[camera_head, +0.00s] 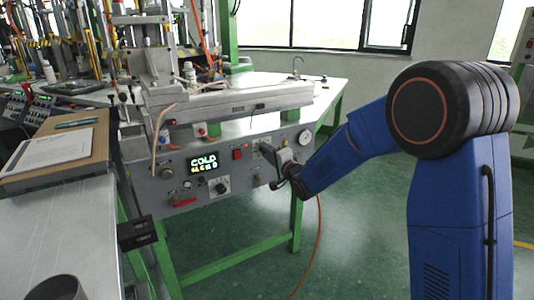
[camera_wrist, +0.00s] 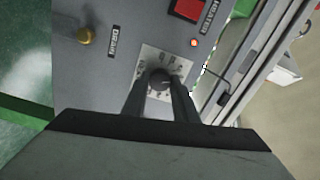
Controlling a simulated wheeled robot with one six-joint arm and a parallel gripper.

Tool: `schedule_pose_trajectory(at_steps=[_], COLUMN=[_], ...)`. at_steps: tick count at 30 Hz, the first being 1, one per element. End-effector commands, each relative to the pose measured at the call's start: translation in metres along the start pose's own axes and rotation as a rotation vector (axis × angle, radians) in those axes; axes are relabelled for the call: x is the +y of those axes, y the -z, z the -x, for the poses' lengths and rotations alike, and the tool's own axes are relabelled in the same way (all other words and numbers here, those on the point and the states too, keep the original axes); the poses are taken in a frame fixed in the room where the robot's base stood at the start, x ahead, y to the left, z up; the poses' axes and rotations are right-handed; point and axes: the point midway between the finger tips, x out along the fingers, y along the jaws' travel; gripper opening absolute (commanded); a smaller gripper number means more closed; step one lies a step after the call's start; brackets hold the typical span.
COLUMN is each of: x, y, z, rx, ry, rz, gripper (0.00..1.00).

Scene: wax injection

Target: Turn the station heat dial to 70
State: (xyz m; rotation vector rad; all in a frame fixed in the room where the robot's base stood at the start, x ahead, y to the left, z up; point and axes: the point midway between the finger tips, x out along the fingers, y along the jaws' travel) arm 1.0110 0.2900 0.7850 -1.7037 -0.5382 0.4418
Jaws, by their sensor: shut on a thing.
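The heat dial (camera_wrist: 159,77) is a dark round knob on a white scale plate (camera_wrist: 150,57) in the wrist view. My gripper (camera_wrist: 158,90) is shut on this knob, one finger on each side. The scale's marks are too blurred to read, and the fingers cover its lower part. In the head view, my gripper (camera_head: 277,166) is at the right part of the grey station panel (camera_head: 180,192) and hides the knob it holds. The panel's display (camera_head: 203,162) reads COLD, with small digits below that are not clear.
A red switch (camera_wrist: 188,9) labelled HEATER and a brass knob (camera_wrist: 85,36) labelled DRAIN are near the dial. In the head view, another knob (camera_head: 222,185) and a round gauge (camera_head: 305,137) are on the panel. A clipboard (camera_head: 48,150) lies at left.

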Motion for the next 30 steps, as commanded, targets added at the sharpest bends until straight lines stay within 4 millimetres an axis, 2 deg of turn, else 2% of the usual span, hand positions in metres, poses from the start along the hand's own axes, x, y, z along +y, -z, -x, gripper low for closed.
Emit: schedule_pose_trajectory(at_steps=[15,21,30], x=[0.0015,0.0016,0.0018], y=[-0.0001,0.0,0.0], z=[0.0006,0.0006,0.0007], rx=[0.001,0.001,0.001], ry=[-0.003,-0.003,-0.004], rz=[-0.45,-0.563,-0.644], gripper=[0.04,0.04,0.04])
